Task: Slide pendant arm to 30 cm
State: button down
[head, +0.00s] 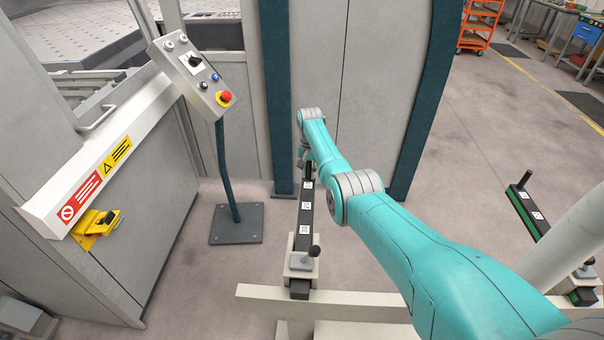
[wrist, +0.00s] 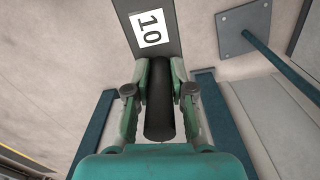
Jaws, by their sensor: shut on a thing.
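The pendant arm (head: 303,218) is a dark flat bar with several white number labels. It runs away from a pale clamp block (head: 302,268) with a black knob (head: 314,250). The label nearest the block seems to read 30. A label reading 10 (wrist: 151,28) is nearest the far end. My gripper (head: 306,160) is at the bar's far end. In the wrist view, my gripper's fingers (wrist: 160,78) are shut on a dark rounded handle (wrist: 160,105), one finger on each side. The handle is mostly hidden in the head view.
A tilted control panel (head: 195,75) with a red button stands on a teal post left of the bar. A grey machine (head: 150,190) is at the left and a grey cabinet (head: 375,80) behind. A second labelled bar (head: 526,208) is at the right. Bare floor surrounds the bar.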

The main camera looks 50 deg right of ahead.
jog(key=shift+w+d+r, duration=0.1)
jog(key=shift+d+r, duration=0.05)
jog(key=shift+d, duration=0.05)
jog(key=c, duration=1)
grip_release()
notch_tip(320, 180, up, 12)
jog(key=shift+f, duration=0.15)
